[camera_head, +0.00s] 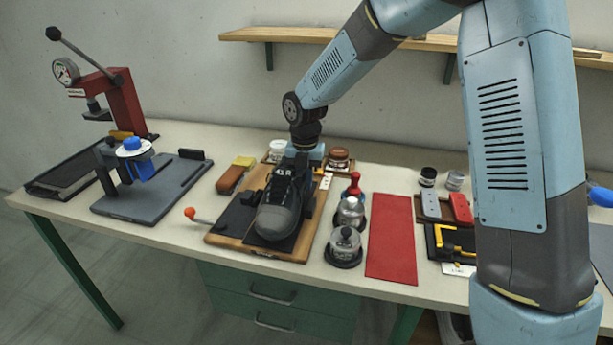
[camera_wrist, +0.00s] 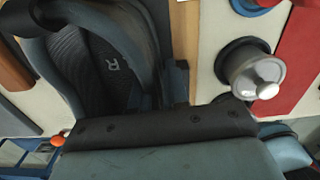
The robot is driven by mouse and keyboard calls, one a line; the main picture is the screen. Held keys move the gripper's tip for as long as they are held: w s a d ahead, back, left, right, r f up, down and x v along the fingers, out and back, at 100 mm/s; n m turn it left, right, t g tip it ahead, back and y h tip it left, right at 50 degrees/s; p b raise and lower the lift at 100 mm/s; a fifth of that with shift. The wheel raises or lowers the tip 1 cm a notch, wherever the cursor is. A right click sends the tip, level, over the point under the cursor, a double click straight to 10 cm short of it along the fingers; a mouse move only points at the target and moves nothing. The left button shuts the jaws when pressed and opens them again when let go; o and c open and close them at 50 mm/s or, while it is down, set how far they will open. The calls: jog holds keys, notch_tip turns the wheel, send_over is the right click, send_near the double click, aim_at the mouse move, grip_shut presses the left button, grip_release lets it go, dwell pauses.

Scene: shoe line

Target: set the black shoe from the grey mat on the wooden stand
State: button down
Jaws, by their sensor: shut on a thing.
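The black shoe (camera_head: 277,208) has a dark grey toe that points toward the front of the table. It is over the dark pad of the wooden stand (camera_head: 222,239); I cannot tell whether its sole touches the pad. My gripper (camera_head: 303,178) comes down from behind and is shut on the shoe at its upper rear. In the wrist view the shoe (camera_wrist: 92,62) fills the upper left, with a letter on its tongue. One dark finger (camera_wrist: 176,82) shows beside it; the other finger is hidden.
A grey base (camera_head: 130,205) with a blue clamp stands left, a red press (camera_head: 122,100) behind it. Right of the stand are a glass jar (camera_head: 344,244), a metal pot (camera_head: 351,210) and a red mat (camera_head: 391,240). A brown brush (camera_head: 230,179) lies behind left.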

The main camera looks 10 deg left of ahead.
jog(key=shift+f, duration=0.35)
dwell(0.6)
jog(key=c, duration=1.1)
grip_release()
jog(key=shift+o, duration=0.2)
notch_tip(320, 180, up, 14)
jog(key=shift+f, duration=0.15)
jog(key=s+d+r+m+t, duration=0.2)
jog(key=s+d+r+m, duration=0.3)
jog(key=d+m, duration=0.45)
jog(key=s+d+r+m+t, duration=0.1)
jog(key=s+d+r+m, duration=0.45)
jog(key=d+m, duration=0.35)
jog(key=s+d+f+m+t, duration=0.1)
jog(key=s+d+m+t, duration=0.1)
jog(key=s+d+m, duration=1.1)
jog(key=s+m, duration=0.2)
jog(key=m, duration=0.1)
jog(key=shift+s+t, duration=0.2)
jog(key=shift+t, duration=0.1)
